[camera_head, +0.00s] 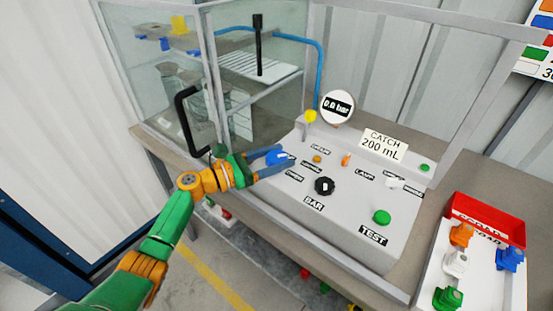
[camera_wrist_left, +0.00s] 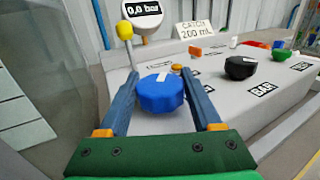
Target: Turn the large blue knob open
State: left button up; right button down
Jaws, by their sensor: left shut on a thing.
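The large blue knob (camera_head: 277,157) sits on the sloped grey panel, at its left side. In the left wrist view the blue knob (camera_wrist_left: 160,95) is faceted, with a white mark on top, and lies between my two fingers. My left gripper (camera_head: 284,156) reaches in from the left, with its blue-grey fingers on either side of the knob, shut on it. In the left wrist view my left gripper (camera_wrist_left: 160,78) has one finger along each side of the knob. My right gripper is not in view.
A yellow-tipped lever (camera_wrist_left: 125,32) stands just behind the knob. A black knob (camera_head: 324,186) and a green TEST button (camera_head: 381,217) are on the panel to the right. A glass cabinet with a black handle (camera_head: 190,120) stands left. The gauge (camera_head: 337,107) reads 0.0 bar.

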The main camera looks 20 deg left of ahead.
aim_at(278, 156)
pick_arm(q)
jog(key=shift+f, duration=0.1)
jog(key=o, duration=1.4)
jog(key=shift+c, duration=0.2)
jog(key=shift+w+d, duration=0.1)
jog(key=shift+w, duration=0.05)
notch_tip(278, 156, up, 3)
jog(key=shift+r+p, duration=0.1)
jog(key=shift+p, duration=0.55)
jog(key=s+d+r+p, duration=0.1)
jog(key=s+r, duration=0.2)
jog(key=s, duration=0.1)
jog(key=s+d+r+p, duration=0.1)
jog(key=s+r+p, duration=0.1)
jog(key=s, duration=0.3)
jog(key=s+d+r+p, duration=0.2)
jog(key=s+r, duration=0.2)
jog(key=shift+s+r, duration=0.3)
jog(key=shift+r, duration=0.1)
